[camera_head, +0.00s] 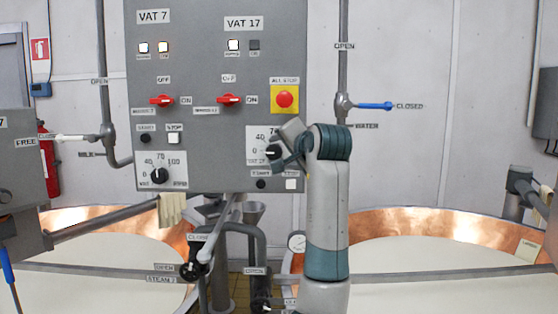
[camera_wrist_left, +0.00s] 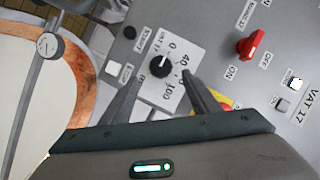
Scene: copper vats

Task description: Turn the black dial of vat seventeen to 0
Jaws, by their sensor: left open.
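The black dial of vat 17 (camera_head: 272,152) sits on its white scale plate, low on the right of the grey panel, partly covered by my gripper in the head view. In the left wrist view the dial (camera_wrist_left: 159,67) shows whole, with 0, 40 and 100 legible around it. A pale mark on the dial faces the 0 to 40 side; its exact reading is unclear. My left gripper (camera_wrist_left: 160,78) is open, its two fingers on either side of the view with the dial between and just beyond their tips. I cannot tell whether they touch it. My right gripper is not in view.
The red all-stop button (camera_head: 285,99) is just above my gripper. A red switch (camera_head: 229,99) is up left of the dial. A black button (camera_head: 261,184) and white button (camera_head: 291,184) lie below. The vat 7 dial (camera_head: 159,176) is farther left.

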